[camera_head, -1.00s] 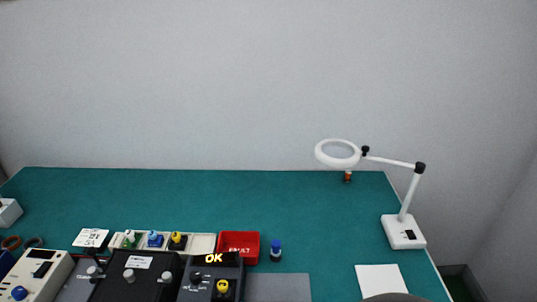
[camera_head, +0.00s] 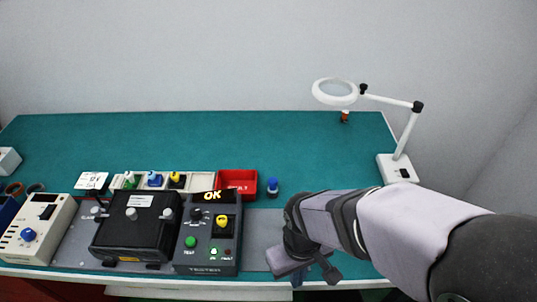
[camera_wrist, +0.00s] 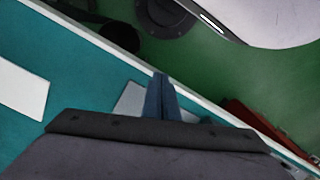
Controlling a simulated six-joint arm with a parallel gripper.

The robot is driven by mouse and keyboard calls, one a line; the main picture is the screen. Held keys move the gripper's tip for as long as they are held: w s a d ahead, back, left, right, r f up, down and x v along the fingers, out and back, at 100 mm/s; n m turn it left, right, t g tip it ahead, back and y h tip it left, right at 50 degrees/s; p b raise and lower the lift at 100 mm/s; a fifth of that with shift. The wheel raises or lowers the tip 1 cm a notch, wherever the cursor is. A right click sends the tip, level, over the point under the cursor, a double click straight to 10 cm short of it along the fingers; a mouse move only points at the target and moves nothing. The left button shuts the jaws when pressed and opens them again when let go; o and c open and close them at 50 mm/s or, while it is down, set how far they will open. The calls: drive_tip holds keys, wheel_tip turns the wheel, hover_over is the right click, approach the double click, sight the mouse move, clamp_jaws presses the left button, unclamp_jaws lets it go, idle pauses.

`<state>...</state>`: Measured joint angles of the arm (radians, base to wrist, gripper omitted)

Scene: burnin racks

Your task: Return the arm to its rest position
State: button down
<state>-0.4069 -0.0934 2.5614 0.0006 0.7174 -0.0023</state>
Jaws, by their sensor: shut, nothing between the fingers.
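My arm (camera_head: 400,232) reaches in from the lower right of the head view and bends down at the bench's front edge, right of the tester. In the wrist view my gripper (camera_wrist: 160,80) has its two blue-grey fingers together, with nothing between them. The fingers point past the pale front edge of the bench, above the green floor. My arm hides part of the grey mat (camera_head: 262,228) and the bench's right front.
The tester (camera_head: 208,258) shows OK and holds a yellow-topped part. A black fixture (camera_head: 135,232), red bin (camera_head: 236,177), blue-topped part (camera_head: 273,184) and magnifier lamp (camera_head: 398,170) stand on the teal bench (camera_head: 240,135). A white sheet (camera_wrist: 22,90) shows in the wrist view.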

drive_tip(key=d+m, duration=0.1)
drive_tip(key=d, duration=0.1)
drive_tip(key=w+d+m, duration=0.1)
drive_tip(key=d, duration=0.2)
drive_tip(key=w+d+r+m, duration=0.1)
drive_tip(key=d+m, duration=0.1)
drive_tip(key=shift+w+d, duration=0.15)
drive_tip(key=shift+w, duration=0.1)
drive_tip(key=shift+d+m, duration=0.3)
drive_tip(key=shift+d, duration=0.3)
